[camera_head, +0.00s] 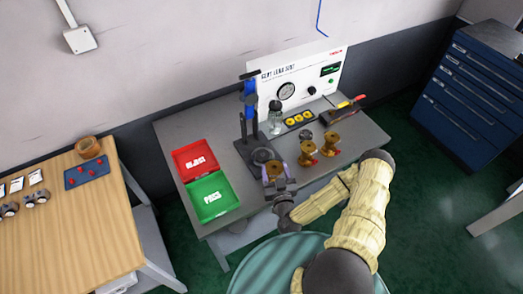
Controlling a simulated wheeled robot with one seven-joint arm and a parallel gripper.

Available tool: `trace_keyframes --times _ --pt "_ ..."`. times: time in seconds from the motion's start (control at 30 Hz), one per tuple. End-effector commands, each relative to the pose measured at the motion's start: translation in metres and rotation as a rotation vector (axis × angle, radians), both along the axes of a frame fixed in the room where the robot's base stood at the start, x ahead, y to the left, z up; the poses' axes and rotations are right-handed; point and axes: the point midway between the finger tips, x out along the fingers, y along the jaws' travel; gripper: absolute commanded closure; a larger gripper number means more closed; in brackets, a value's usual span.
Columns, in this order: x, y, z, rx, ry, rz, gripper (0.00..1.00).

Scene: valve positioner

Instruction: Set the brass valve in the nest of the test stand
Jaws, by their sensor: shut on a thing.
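My gripper (275,174) reaches in from the front right, its two purple-grey fingers on either side of a brass valve (274,168). It is shut on that valve at the near side of the test stand (249,125). The stand has a dark post and a blue part high up. The dark round nest (263,156) is at its foot, just behind the held valve in the picture. I cannot tell how high the valve is or whether it touches the nest. Two more brass valves, (307,152) and (331,140), stand upright to the right, with red parts low down.
A red bin (195,158) and a green bin (211,197) lie on the grey bench at left. A white gauge panel (300,85) stands behind. A clear bottle (275,118), a tray of yellow rings (298,118) and a dark tool box (338,114) stand before it.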

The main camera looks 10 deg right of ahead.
Motion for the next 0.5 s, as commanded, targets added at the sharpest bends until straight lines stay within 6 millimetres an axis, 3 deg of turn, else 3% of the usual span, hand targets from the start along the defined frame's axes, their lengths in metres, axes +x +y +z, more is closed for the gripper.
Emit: trace_keyframes --times 0.5 --pt "0.0029 0.0037 0.0011 0.001 -0.007 0.016 1.0"
